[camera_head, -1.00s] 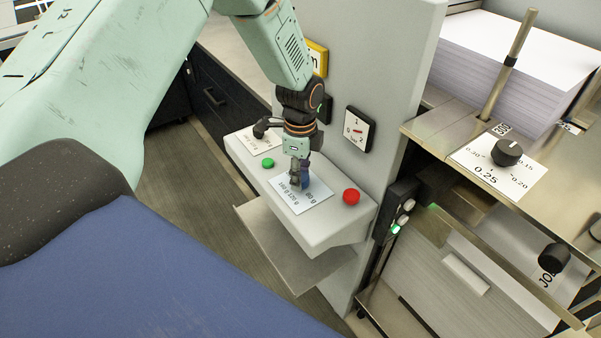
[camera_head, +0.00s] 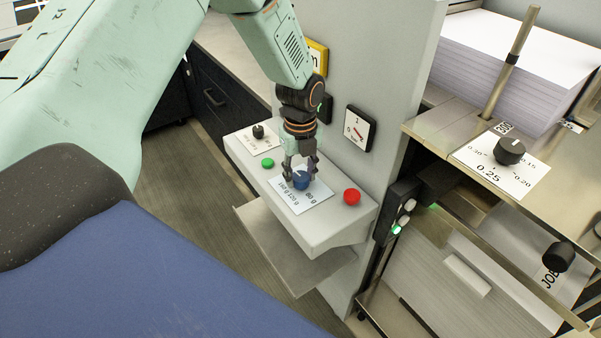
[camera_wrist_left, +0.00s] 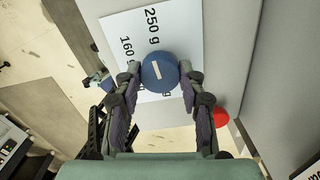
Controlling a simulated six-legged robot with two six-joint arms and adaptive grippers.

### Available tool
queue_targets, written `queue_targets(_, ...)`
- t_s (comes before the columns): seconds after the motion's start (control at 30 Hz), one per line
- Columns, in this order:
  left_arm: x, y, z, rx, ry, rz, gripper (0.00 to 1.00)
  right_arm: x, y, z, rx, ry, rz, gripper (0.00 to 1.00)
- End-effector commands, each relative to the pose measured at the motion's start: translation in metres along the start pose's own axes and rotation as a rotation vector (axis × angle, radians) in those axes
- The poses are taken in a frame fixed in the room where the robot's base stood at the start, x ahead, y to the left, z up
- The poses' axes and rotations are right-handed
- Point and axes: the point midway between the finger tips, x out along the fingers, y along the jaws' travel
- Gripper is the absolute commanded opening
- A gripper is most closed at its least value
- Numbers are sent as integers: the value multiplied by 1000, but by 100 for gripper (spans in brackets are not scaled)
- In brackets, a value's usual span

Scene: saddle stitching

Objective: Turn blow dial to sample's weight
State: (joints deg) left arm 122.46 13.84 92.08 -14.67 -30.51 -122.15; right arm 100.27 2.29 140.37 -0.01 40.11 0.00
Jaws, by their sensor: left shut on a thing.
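The blow dial, a round blue knob (camera_head: 302,180) with a short white mark on top, stands on a white label plate (camera_head: 301,204) printed with weights. In the left wrist view the blue knob (camera_wrist_left: 160,72) has "250 g" beyond it and "160" to its upper left; other print is partly hidden. The white mark runs nearly up and down there, leaning slightly left at its top. My left gripper (camera_head: 301,178) points down over the dial. Its fingers (camera_wrist_left: 161,76) close on the knob from both sides. My right gripper is in neither view.
A green button (camera_head: 267,163), a red button (camera_head: 351,196) and a small black knob (camera_head: 258,131) share the grey console. A black dial (camera_head: 510,151) and paper stack (camera_head: 525,65) are at right.

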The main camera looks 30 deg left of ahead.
Motion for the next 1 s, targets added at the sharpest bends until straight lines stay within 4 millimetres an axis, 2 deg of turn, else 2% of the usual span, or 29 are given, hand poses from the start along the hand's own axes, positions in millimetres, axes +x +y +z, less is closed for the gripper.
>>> queue_targets(0.3, -1, 0, 0, 72, -1, -1, 8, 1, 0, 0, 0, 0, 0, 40)
queue_targets(0.7, -1, -1, 1, 77, -2, -2, 8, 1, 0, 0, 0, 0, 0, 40)
queue_targets(0.73, -1, -1, 1, 77, -2, -2, 41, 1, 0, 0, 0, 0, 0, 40)
queue_targets(1.0, 0, 0, 0, 76, -1, -1, 63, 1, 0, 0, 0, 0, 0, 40)
